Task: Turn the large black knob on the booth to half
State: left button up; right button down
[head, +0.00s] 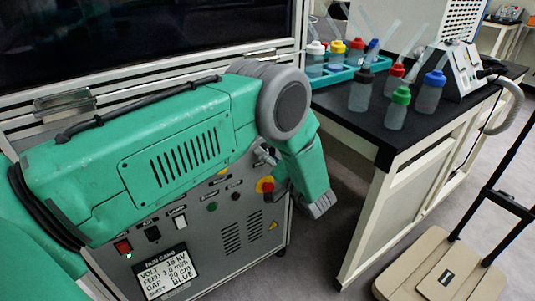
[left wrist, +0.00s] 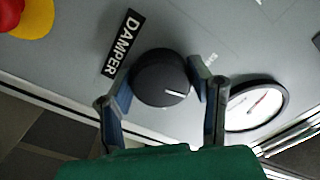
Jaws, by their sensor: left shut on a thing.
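The large black knob (left wrist: 160,80) is round, with a short white pointer line that points right in the left wrist view. A black label reading DAMPER (left wrist: 122,44) sits beside it. My left gripper (left wrist: 160,76) has one finger on each side of the knob and is shut on it. In the head view my green left arm reaches across the booth front (head: 215,255) and hides the knob. My right gripper is not in view.
A red-and-yellow button (head: 266,185) and a round white gauge (left wrist: 255,104) are near the knob. A run card (head: 165,272) is low on the panel. A black-topped bench (head: 350,130) with several capped bottles stands right; a beige cart (head: 440,275) is on the floor.

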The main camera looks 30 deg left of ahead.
pick_arm(q)
jog(key=shift+d+m, duration=0.1)
jog(key=shift+m, duration=1)
jog(key=o, duration=1.2)
jog(key=shift+w+f, duration=0.15)
jog(key=shift+c, duration=0.2)
jog(key=shift+d, duration=0.1)
jog(key=v, duration=1.2)
